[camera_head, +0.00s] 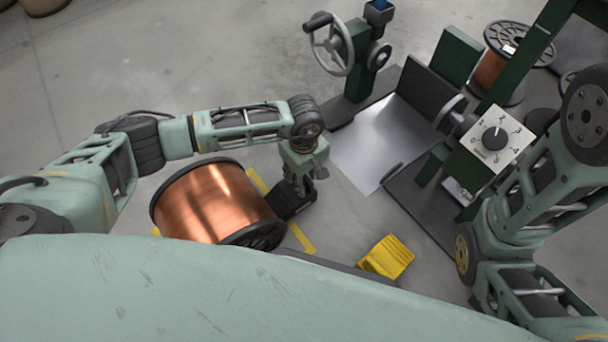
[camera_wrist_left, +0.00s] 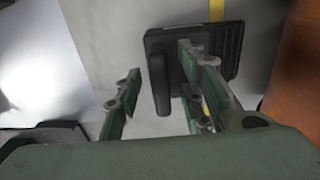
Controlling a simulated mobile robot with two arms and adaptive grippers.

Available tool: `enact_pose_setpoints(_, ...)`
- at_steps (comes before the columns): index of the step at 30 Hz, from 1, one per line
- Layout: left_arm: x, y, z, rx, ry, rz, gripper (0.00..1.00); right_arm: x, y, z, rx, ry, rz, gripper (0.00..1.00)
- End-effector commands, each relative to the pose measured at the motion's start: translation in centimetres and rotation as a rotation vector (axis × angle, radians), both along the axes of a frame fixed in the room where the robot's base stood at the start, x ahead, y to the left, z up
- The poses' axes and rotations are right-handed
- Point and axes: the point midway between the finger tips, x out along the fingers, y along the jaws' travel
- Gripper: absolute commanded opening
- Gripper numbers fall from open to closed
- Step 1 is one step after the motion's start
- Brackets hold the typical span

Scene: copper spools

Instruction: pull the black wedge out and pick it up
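The black wedge (camera_head: 284,205) lies on the floor against the right side of the copper spool (camera_head: 212,203). In the left wrist view the wedge (camera_wrist_left: 222,42) has a ribbed face and an upright bar-like handle (camera_wrist_left: 158,72) along its left side. My left gripper (camera_head: 302,188) points down at the wedge and partly hides it in the head view. Its fingers (camera_wrist_left: 160,68) are open, one on each side of the handle in the picture, with gaps on both sides. I cannot tell how far down they reach. My right arm shows at the right; its gripper is out of view.
A yellow wedge (camera_head: 387,257) lies on the floor to the right. Yellow tape (camera_head: 299,237) marks the floor beside the spool. A green machine with a handwheel (camera_head: 333,45) and a dial box (camera_head: 495,138) stands at the back right. Another spool (camera_head: 490,72) is behind it.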

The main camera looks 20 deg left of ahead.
Motion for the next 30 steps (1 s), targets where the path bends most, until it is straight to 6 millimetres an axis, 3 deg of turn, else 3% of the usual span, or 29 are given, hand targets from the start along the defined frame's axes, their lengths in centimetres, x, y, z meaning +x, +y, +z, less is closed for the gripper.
enact_pose_setpoints(8, 0.1, 0.0, 1.1, -0.001, -0.001, -0.001, 0.36, 0.1, 0.0, 0.0, 0.002, 0.003, 0.002, 0.40)
enact_pose_setpoints(21, 0.1, 0.0, 9.7, 0.000, -0.004, -0.001, 0.36, 0.0, 0.0, 0.0, 0.001, 0.000, 0.001, 0.40)
enact_pose_setpoints(30, 0.0, 0.0, 12.0, 0.001, 0.001, -0.001, 0.36, 0.0, 0.0, 0.0, 0.000, -0.001, 0.000, 0.40)
